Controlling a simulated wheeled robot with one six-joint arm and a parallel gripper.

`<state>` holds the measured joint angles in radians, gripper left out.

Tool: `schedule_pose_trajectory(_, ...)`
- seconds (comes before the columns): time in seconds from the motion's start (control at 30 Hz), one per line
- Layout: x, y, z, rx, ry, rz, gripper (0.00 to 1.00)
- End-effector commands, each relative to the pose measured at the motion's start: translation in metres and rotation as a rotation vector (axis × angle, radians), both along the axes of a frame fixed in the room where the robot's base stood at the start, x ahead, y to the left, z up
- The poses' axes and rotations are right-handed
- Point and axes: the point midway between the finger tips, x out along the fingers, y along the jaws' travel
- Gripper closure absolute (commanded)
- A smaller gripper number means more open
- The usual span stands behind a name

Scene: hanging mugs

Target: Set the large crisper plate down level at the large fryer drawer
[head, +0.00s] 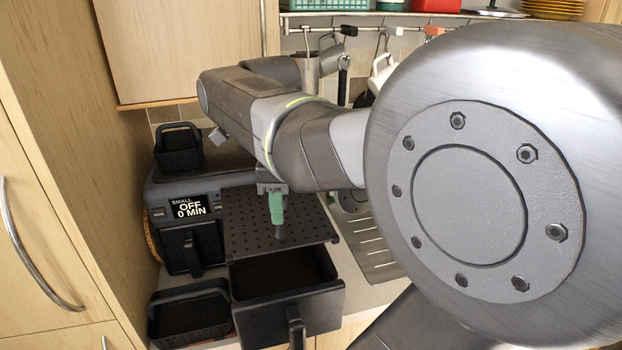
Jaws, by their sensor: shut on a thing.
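The large crisper plate (245,218) is a dark square sheet with rows of small holes. My gripper (278,215), with green fingers, is shut on the short post at the plate's middle and points down. The large fryer drawer (313,308) is a black, open-topped box with a front handle, below and a little in front of the plate. The plate looks roughly level and overlaps the drawer's back part in the picture. I cannot tell the exact gap between them. The drawer's back edge is hidden by the plate.
The air fryer (162,190) stands left, its display reading "SMALL OFF 0 MIN", with the small drawer (193,250) below. A black basket (178,160) sits on top; another black container (190,322) lies front left. A metal drainboard (380,262) is right. Mugs (381,75) hang behind.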

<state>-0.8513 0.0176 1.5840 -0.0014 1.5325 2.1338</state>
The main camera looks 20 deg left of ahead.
Motion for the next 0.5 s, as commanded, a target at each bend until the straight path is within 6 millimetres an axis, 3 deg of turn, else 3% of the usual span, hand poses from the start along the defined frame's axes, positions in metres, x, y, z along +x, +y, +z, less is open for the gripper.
schedule_pose_trajectory(0.5,0.000,0.000,-0.050,-0.001,0.000,0.000,1.00)
